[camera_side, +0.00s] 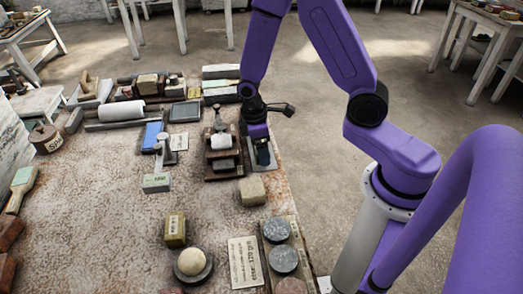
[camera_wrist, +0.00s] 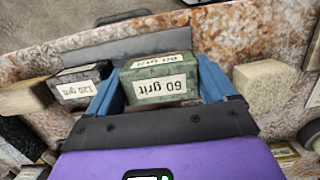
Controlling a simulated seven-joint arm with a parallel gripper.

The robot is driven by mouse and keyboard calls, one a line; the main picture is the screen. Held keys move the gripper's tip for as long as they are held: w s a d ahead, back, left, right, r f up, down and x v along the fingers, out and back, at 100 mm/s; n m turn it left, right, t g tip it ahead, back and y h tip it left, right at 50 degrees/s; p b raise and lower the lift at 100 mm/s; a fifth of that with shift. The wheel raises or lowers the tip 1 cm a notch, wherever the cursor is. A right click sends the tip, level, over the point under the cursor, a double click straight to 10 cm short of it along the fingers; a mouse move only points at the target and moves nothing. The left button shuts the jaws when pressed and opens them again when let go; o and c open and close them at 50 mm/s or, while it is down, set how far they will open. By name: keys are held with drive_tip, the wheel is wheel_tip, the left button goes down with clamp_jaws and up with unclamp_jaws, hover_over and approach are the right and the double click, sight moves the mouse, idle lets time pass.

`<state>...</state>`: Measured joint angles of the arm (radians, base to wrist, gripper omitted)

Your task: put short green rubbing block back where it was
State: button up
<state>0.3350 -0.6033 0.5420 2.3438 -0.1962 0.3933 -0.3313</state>
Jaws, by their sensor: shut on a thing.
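The short green rubbing block (camera_wrist: 160,82), labelled "60 grit", is between the two blue fingers of my gripper (camera_wrist: 160,90) in the wrist view. My gripper is shut on it. In the side view my gripper (camera_side: 263,155) points down near the right edge of the table, and the block is mostly hidden by it. A dark grey block (camera_wrist: 80,87) labelled "120 grit" sits just left of the left finger in the wrist view. A long flat grey strip (camera_wrist: 125,43) lies behind both blocks. I cannot tell whether the green block touches what is beneath it.
A beige block (camera_wrist: 265,85) stands close to the right finger; it also shows in the side view (camera_side: 252,191). A board with grey discs (camera_side: 283,258) lies near the front.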

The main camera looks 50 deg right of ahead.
drive_tip(key=shift+f, duration=0.8)
drive_tip(key=shift+f, duration=0.15)
drive_tip(key=o, duration=0.9)
drive_tip(key=shift+o, duration=0.2)
